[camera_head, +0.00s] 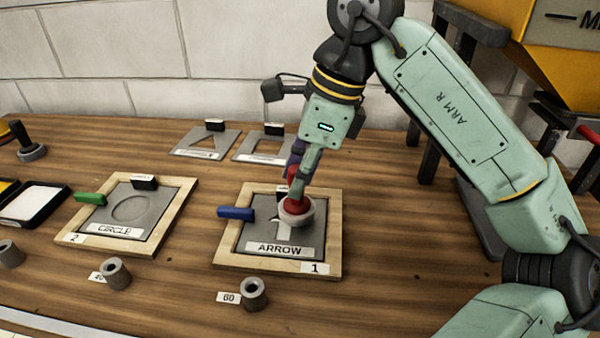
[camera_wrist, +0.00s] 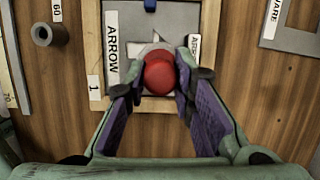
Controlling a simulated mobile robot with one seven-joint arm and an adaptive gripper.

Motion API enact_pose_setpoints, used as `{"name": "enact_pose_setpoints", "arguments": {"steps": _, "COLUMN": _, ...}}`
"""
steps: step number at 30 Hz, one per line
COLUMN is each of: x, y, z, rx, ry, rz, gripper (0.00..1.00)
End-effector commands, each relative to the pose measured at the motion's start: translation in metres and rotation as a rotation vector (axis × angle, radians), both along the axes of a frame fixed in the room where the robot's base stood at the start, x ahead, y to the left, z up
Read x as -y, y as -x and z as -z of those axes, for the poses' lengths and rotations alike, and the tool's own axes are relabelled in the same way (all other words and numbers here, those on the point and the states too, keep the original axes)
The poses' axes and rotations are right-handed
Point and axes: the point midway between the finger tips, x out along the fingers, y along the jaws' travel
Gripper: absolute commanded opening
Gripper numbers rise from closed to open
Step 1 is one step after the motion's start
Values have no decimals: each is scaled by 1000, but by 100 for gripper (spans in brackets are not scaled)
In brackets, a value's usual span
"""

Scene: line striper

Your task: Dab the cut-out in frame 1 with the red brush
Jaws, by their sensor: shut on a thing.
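Frame 1 (camera_head: 331,225) is a wooden frame on the bench holding a grey stencil plate (camera_head: 253,237) labelled ARROW. Its light arrow cut-out (camera_head: 281,234) shows only in part; the brush hides the rest. My gripper (camera_head: 298,178) is shut on the red brush (camera_head: 293,190) and holds it over the plate. The brush's pale round head (camera_head: 297,213) is at the cut-out; I cannot tell whether it touches. In the wrist view the brush's round red top (camera_wrist: 159,75) sits between the purple-padded fingers, with part of the cut-out (camera_wrist: 150,48) beside it.
Frame 2 (camera_head: 186,190) with a CIRCLE plate (camera_head: 149,220) stands to the left. A blue block (camera_head: 236,213) and a green block (camera_head: 90,199) are at the frames' left edges. Grey rings (camera_head: 254,294) stand in front. Two loose plates (camera_head: 206,143) lie behind. Trays (camera_head: 32,204) are far left.

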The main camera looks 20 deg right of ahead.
Motion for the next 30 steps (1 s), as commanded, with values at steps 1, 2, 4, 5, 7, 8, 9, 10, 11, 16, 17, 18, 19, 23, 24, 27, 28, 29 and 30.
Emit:
{"name": "enact_pose_setpoints", "arguments": {"steps": 1, "x": 0, "y": 0, "z": 1, "rx": 0, "ry": 0, "rz": 0, "gripper": 1}}
{"name": "enact_pose_setpoints", "arguments": {"steps": 2, "x": 0, "y": 0, "z": 1, "rx": 0, "ry": 0, "rz": 0, "gripper": 1}}
{"name": "enact_pose_setpoints", "arguments": {"steps": 4, "x": 0, "y": 0, "z": 0, "rx": 0, "ry": 0, "rz": 0, "gripper": 1}}
{"name": "enact_pose_setpoints", "arguments": {"steps": 5, "x": 0, "y": 0, "z": 0, "rx": 0, "ry": 0, "rz": 0, "gripper": 1}}
{"name": "enact_pose_setpoints", "arguments": {"steps": 7, "x": 0, "y": 0, "z": 0, "rx": 0, "ry": 0, "rz": 0, "gripper": 1}}
{"name": "enact_pose_setpoints", "arguments": {"steps": 8, "x": 0, "y": 0, "z": 0, "rx": 0, "ry": 0, "rz": 0, "gripper": 1}}
{"name": "enact_pose_setpoints", "arguments": {"steps": 9, "x": 0, "y": 0, "z": 0, "rx": 0, "ry": 0, "rz": 0, "gripper": 1}}
{"name": "enact_pose_setpoints", "arguments": {"steps": 10, "x": 0, "y": 0, "z": 0, "rx": 0, "ry": 0, "rz": 0, "gripper": 1}}
{"name": "enact_pose_setpoints", "arguments": {"steps": 11, "x": 0, "y": 0, "z": 0, "rx": 0, "ry": 0, "rz": 0, "gripper": 1}}
{"name": "enact_pose_setpoints", "arguments": {"steps": 16, "x": 0, "y": 0, "z": 2, "rx": 0, "ry": 0, "rz": 0, "gripper": 1}}
{"name": "enact_pose_setpoints", "arguments": {"steps": 17, "x": 0, "y": 0, "z": 3, "rx": 0, "ry": 0, "rz": 0, "gripper": 1}}
{"name": "enact_pose_setpoints", "arguments": {"steps": 18, "x": 0, "y": 0, "z": 3, "rx": 0, "ry": 0, "rz": 0, "gripper": 1}}
{"name": "enact_pose_setpoints", "arguments": {"steps": 19, "x": 0, "y": 0, "z": 4, "rx": 0, "ry": 0, "rz": 0, "gripper": 1}}
{"name": "enact_pose_setpoints", "arguments": {"steps": 23, "x": 0, "y": 0, "z": 6, "rx": 0, "ry": 0, "rz": 0, "gripper": 1}}
{"name": "enact_pose_setpoints", "arguments": {"steps": 24, "x": 0, "y": 0, "z": 6, "rx": 0, "ry": 0, "rz": 0, "gripper": 1}}
{"name": "enact_pose_setpoints", "arguments": {"steps": 27, "x": 0, "y": 0, "z": 8, "rx": 0, "ry": 0, "rz": 0, "gripper": 1}}
{"name": "enact_pose_setpoints", "arguments": {"steps": 28, "x": 0, "y": 0, "z": 8, "rx": 0, "ry": 0, "rz": 0, "gripper": 1}}
{"name": "enact_pose_setpoints", "arguments": {"steps": 29, "x": 0, "y": 0, "z": 9, "rx": 0, "ry": 0, "rz": 0, "gripper": 1}}
{"name": "enact_pose_setpoints", "arguments": {"steps": 30, "x": 0, "y": 0, "z": 9, "rx": 0, "ry": 0, "rz": 0, "gripper": 1}}
